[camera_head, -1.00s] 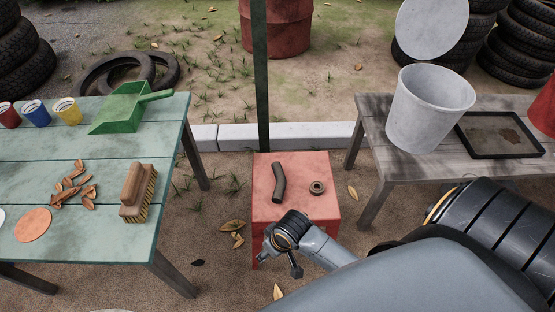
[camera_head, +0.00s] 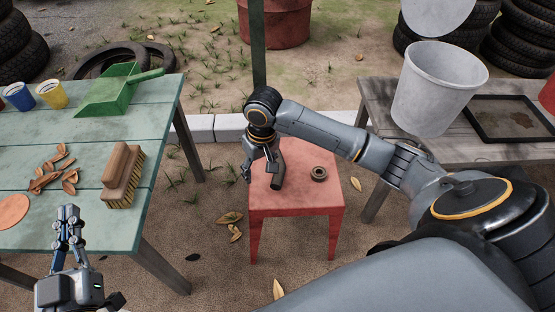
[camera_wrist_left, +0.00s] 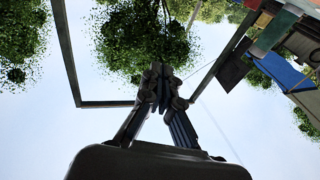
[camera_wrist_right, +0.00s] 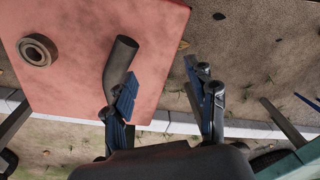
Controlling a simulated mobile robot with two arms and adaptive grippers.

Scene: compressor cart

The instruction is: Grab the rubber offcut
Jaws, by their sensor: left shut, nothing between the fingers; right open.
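The rubber offcut, a dark curved length of hose (camera_wrist_right: 121,62), lies on the red stool (camera_wrist_right: 70,95). In the head view the offcut (camera_head: 279,176) is partly hidden behind my right gripper (camera_head: 259,170). My right gripper is open over the stool's left edge. In the right wrist view, one finger of the right gripper (camera_wrist_right: 168,95) overlaps the offcut's lower end and the other is off the stool's side; contact cannot be told. My left gripper (camera_head: 69,213) is shut and empty by the green table's front edge, pointing up; the left wrist view shows its closed fingers (camera_wrist_left: 160,82).
A small dark ring (camera_head: 319,173) lies on the stool right of the offcut. The green table (camera_head: 60,125) at left carries a brush (camera_head: 122,175), dry leaves and a green dustpan (camera_head: 105,92). A grey table at right holds a white bucket (camera_head: 430,90) and tray (camera_head: 510,118).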

